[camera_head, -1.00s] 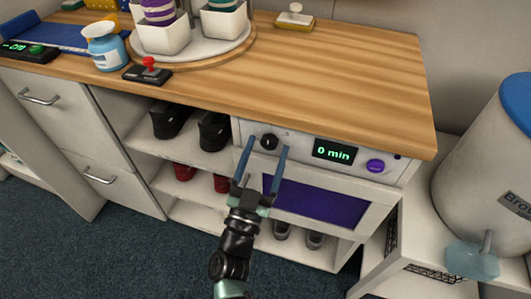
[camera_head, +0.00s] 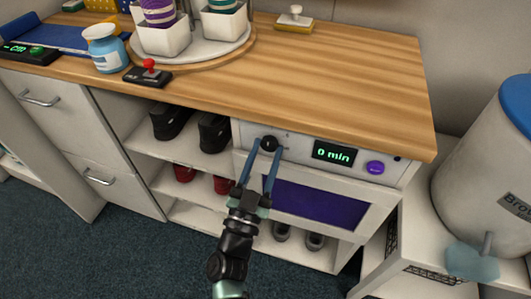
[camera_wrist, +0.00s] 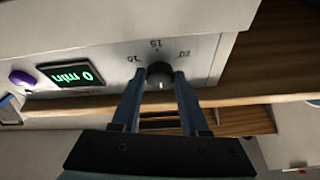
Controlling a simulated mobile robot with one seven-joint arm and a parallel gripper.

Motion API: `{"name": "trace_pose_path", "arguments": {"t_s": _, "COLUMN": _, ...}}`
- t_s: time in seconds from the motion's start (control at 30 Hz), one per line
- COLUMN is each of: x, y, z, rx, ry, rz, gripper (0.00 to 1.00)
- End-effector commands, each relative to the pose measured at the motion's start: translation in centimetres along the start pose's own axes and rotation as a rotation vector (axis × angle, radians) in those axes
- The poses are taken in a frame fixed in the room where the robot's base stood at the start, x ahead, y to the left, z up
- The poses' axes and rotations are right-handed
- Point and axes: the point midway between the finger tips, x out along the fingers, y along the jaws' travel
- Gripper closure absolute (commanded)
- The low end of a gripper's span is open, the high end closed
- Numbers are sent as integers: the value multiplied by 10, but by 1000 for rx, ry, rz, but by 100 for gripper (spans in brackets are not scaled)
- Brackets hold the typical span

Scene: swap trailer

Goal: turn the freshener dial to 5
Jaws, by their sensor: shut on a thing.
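The black round dial (camera_head: 269,143) sits on the pale front panel of the freshener unit (camera_head: 300,146), under the wooden counter. My gripper (camera_head: 267,150) has its two blue fingers shut on the dial, one on each side. In the wrist view, which shows the panel upside down, the dial (camera_wrist: 160,75) lies between the fingertips (camera_wrist: 160,82). A light mark shows on the dial, and numbers including 15 are printed around it. The green display (camera_head: 334,152) reads 0 min.
A purple button (camera_head: 375,167) is right of the display. A purple window (camera_head: 318,202) is below the panel. Shelves with shoes (camera_head: 214,132) stand to the left, and a blue-lidded bin (camera_head: 490,160) to the right. The counter (camera_head: 330,75) above has clear room.

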Motion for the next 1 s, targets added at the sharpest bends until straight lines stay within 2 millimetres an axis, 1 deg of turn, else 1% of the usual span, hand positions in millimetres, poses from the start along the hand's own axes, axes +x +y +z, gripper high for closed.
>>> {"name": "trace_pose_path", "arguments": {"t_s": 0.27, "x": 0, "y": -3, "z": 0, "rx": 148, "ry": 8, "rz": 59, "gripper": 100}}
{"name": "trace_pose_path", "arguments": {"t_s": 0.8, "x": 1, "y": -9, "z": -2, "rx": 612, "ry": 34, "rz": 245, "gripper": 100}}
{"name": "trace_pose_path", "arguments": {"t_s": 1.0, "x": 1, "y": -10, "z": -3, "rx": 756, "ry": 42, "rz": 303, "gripper": 100}}
